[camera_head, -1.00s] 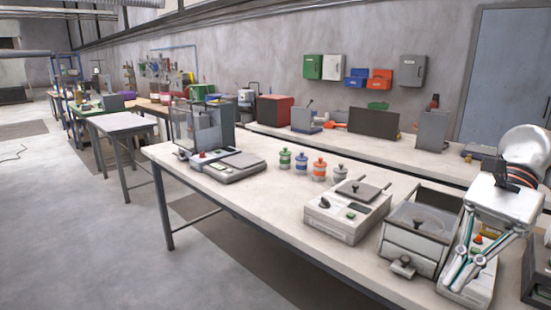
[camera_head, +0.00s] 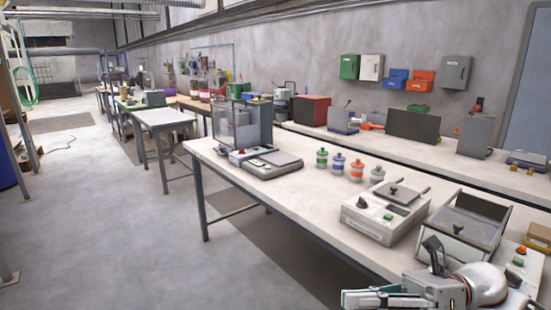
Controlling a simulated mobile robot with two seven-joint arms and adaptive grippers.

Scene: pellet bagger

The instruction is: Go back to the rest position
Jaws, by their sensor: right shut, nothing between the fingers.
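My right gripper (camera_head: 372,299) shows at the bottom right in the head view, in front of the workbench's front edge. Its fingers point left and are shut with nothing between them. Part of my right arm lies just behind it, over the near right corner of the bench. My left gripper is out of the picture.
The long workbench (camera_head: 300,195) carries a glass-shielded balance (camera_head: 245,140), several coloured-lid jars (camera_head: 338,164), a white device with a lid (camera_head: 385,215) and an open-topped metal box (camera_head: 468,222). A back bench holds a red box (camera_head: 308,110).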

